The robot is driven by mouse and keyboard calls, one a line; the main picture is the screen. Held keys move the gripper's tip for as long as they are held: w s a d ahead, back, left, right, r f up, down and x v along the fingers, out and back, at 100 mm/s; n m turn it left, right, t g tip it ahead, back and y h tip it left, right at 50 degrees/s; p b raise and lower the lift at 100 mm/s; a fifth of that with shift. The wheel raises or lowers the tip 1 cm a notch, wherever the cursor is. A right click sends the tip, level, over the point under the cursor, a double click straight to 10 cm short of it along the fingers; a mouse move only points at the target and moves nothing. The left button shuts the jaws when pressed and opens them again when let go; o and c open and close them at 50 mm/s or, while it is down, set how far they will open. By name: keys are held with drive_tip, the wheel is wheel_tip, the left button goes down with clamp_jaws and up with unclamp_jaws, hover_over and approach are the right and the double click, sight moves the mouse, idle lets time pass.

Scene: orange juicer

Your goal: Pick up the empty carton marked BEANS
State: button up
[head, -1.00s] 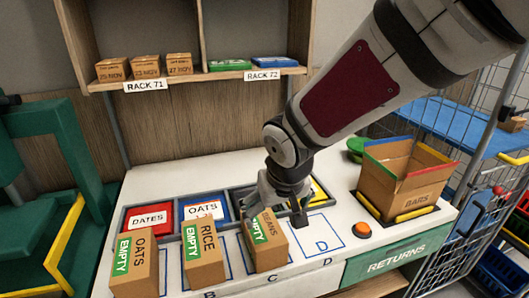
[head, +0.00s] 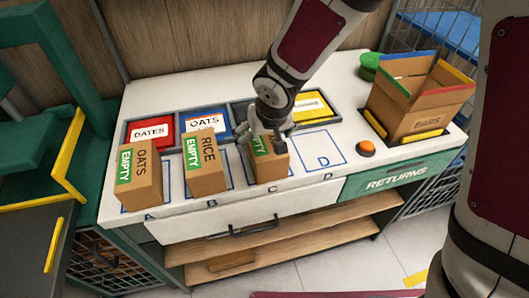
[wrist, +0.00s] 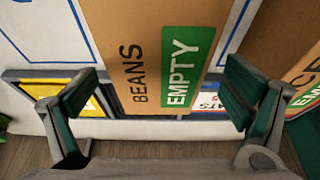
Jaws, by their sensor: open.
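The carton marked BEANS (head: 270,166) stands upright on square C of the white counter, a brown box with a green EMPTY label. In the wrist view its top face (wrist: 150,60) shows BEANS and EMPTY lettering, between my two fingers. My gripper (head: 270,140) is above and around the upper part of this carton in the head view, hiding part of its top. In the wrist view my gripper (wrist: 165,95) is open, one finger on each side of the carton, with gaps showing at both sides.
OATS (head: 139,176) and RICE (head: 204,166) cartons stand to the left, RICE nearest. Square D (head: 322,150) is empty. An orange button (head: 366,149) and an open BARS box (head: 415,100) are at right. Dates tray (head: 150,131) and others line the back.

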sight(262, 149)
drive_tip(key=x, duration=0.4)
drive_tip(key=shift+w+f, duration=0.2)
drive_tip(key=shift+f, duration=0.15)
drive_tip(key=shift+d, duration=0.1)
drive_tip(key=shift+f+b, duration=0.2)
drive_tip(key=shift+b, duration=0.3)
drive_tip(key=shift+c, duration=0.3)
drive_tip(key=c, duration=1.1)
